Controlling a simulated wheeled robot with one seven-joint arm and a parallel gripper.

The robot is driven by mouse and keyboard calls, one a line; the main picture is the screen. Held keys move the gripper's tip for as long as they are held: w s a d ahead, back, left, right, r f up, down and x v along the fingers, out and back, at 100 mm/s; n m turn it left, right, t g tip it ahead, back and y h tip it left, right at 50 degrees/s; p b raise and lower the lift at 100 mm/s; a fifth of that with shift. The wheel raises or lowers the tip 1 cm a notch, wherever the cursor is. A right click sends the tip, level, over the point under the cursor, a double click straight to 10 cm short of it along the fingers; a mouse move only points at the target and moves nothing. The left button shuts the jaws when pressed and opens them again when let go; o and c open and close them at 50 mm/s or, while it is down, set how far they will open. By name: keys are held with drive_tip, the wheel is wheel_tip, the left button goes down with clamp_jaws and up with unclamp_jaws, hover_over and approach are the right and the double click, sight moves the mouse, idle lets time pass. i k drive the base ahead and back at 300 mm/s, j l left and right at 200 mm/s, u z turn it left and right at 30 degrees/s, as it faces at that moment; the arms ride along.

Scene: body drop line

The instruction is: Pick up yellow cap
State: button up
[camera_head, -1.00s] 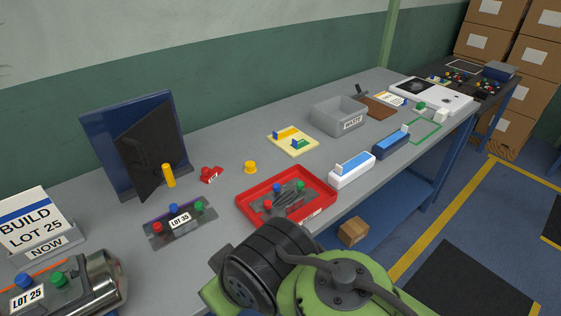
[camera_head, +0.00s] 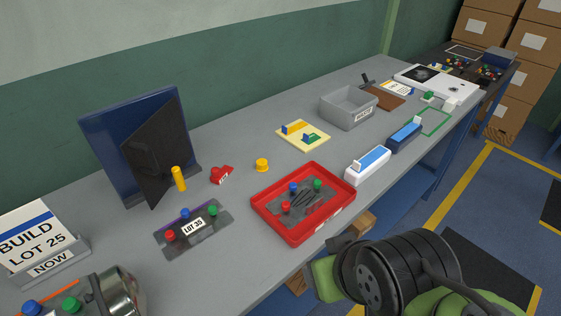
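The yellow cap (camera_head: 262,165) is a small round piece. It stands on the grey bench, behind the red tray and to the right of a red piece. Nothing touches it and it is in full view. My arm's dark and green links show at the lower right, in front of the bench edge. My gripper's fingers cannot be made out in this view, and nothing of my arm is near the cap.
A red tray (camera_head: 343,190) with a plate and coloured knobs lies in front of the cap. A red piece (camera_head: 222,175), a yellow post (camera_head: 179,179) and the LOT 35 plate (camera_head: 164,243) lie to the left. A yellow board (camera_head: 303,147) and grey waste bin (camera_head: 349,120) stand behind right.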

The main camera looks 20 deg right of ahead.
sight(262, 166)
drive_tip(key=l+u, duration=0.2)
drive_tip(key=u, duration=0.25)
drive_tip(key=l+u, duration=0.2)
drive_tip(key=u, duration=0.25)
drive_tip(key=l+u, duration=0.2)
drive_tip(key=u, duration=0.25)
drive_tip(key=l+u, duration=0.2)
drive_tip(key=u, duration=0.25)
